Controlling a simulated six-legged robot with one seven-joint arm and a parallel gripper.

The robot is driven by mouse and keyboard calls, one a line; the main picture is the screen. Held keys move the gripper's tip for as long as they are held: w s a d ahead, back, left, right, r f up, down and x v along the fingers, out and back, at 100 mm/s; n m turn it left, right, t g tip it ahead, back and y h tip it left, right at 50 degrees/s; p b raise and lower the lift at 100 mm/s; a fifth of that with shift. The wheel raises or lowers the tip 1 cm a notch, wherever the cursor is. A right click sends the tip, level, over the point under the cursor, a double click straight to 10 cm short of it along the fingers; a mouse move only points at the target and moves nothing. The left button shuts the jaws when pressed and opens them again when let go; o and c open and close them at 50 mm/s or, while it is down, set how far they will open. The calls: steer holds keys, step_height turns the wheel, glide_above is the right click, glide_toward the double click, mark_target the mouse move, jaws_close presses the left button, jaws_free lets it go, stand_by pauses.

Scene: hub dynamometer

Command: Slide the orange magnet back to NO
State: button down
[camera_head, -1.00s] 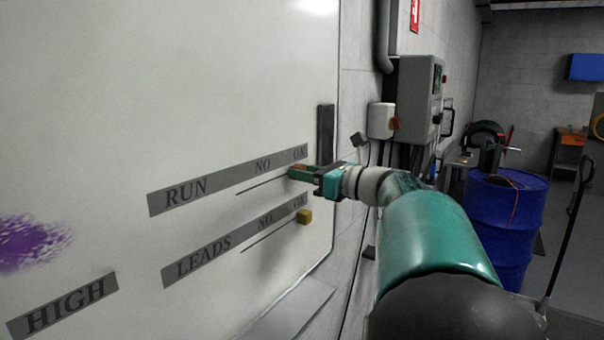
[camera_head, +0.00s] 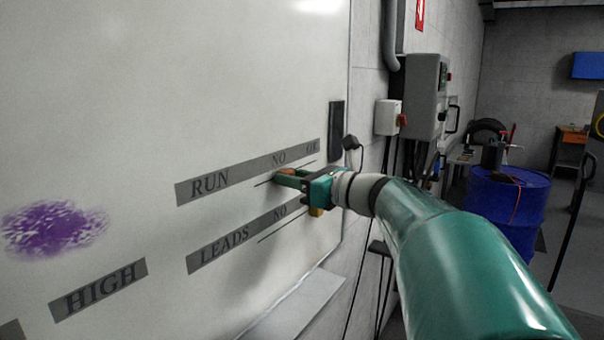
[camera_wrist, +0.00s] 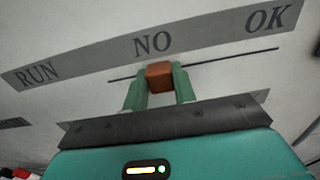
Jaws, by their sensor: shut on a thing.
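The orange magnet (camera_wrist: 159,76) sits on the thin black slide line under the RUN strip (camera_wrist: 152,45), just below and slightly right of the word NO in the wrist view. My gripper (camera_wrist: 159,82) has its two green fingers on either side of the magnet and is shut on it. In the head view my gripper (camera_head: 284,177) reaches the board from the right, below NO. Only a sliver of the magnet (camera_head: 288,172) shows there, the fingers hiding the rest.
The whiteboard (camera_head: 180,90) fills the left. Below is the LEADS strip (camera_head: 225,250) with its own line and a yellow magnet (camera_head: 316,212), partly hidden by my gripper. A black eraser-like block (camera_head: 336,130) is at the board's right edge. A blue barrel (camera_head: 508,205) stands at the right.

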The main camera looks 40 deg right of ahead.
steer(key=shift+a+r, duration=0.1)
steer(key=shift+a, duration=0.2)
steer(key=c, duration=1.1)
jaws_free()
steer(key=shift+s+a, duration=0.1)
steer(key=shift+s, duration=0.05)
steer(key=v, duration=1.3)
steer(key=shift+s+d, duration=0.25)
steer(key=shift+d, duration=0.1)
